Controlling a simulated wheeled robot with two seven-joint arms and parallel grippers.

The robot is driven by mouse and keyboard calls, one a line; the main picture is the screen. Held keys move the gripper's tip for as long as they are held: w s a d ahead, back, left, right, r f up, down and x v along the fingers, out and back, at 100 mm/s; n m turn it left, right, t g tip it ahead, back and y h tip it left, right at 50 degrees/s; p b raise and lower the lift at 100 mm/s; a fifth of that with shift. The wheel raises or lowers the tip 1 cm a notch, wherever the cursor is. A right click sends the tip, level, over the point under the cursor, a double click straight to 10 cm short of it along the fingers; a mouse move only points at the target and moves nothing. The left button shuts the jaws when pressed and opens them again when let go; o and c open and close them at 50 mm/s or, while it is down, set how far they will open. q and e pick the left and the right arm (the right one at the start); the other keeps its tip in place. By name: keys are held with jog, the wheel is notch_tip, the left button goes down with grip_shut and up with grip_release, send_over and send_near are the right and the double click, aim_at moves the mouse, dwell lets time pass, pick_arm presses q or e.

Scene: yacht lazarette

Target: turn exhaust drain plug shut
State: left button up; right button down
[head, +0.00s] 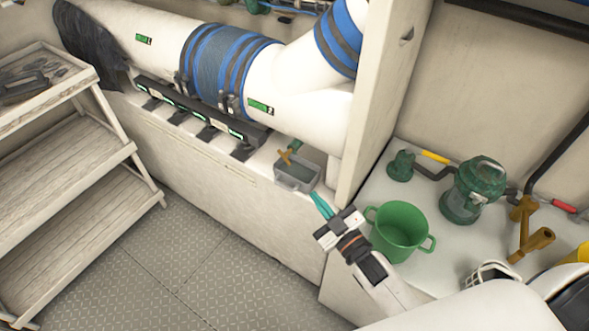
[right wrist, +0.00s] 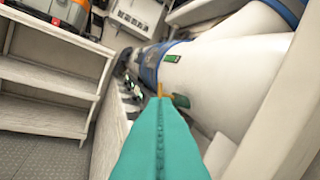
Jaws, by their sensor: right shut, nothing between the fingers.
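The drain plug is a small brass tee handle (head: 289,153) under the white exhaust pipe (head: 290,92), above a small grey tray (head: 296,176). My right gripper (head: 321,205) is shut and empty, with its teal fingers together. It is in front of and to the right of the tray, apart from the plug. In the right wrist view the shut fingers (right wrist: 160,140) point toward the pipe, and part of the brass handle (right wrist: 181,100) shows just beyond their tips. My left gripper is not in view.
A green bucket (head: 400,232) stands close to the right of my right gripper. A green strainer (head: 474,190) and brass valve (head: 530,235) are farther right. A white upright panel (head: 385,90) stands beside the pipe. Wooden steps (head: 75,165) are at left; the floor (head: 190,260) is clear.

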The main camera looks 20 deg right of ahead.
jog(key=p, duration=0.2)
send_near(286, 159)
notch_tip(286, 159, up, 3)
jog(key=w+a, duration=0.2)
jog(key=w+f, duration=0.1)
jog(key=w, duration=0.1)
jog(key=shift+w+d+f+b, duration=0.15)
jog(key=shift+w+f+b, duration=0.15)
jog(key=shift+w+f, duration=0.4)
jog(key=shift+w, duration=0.1)
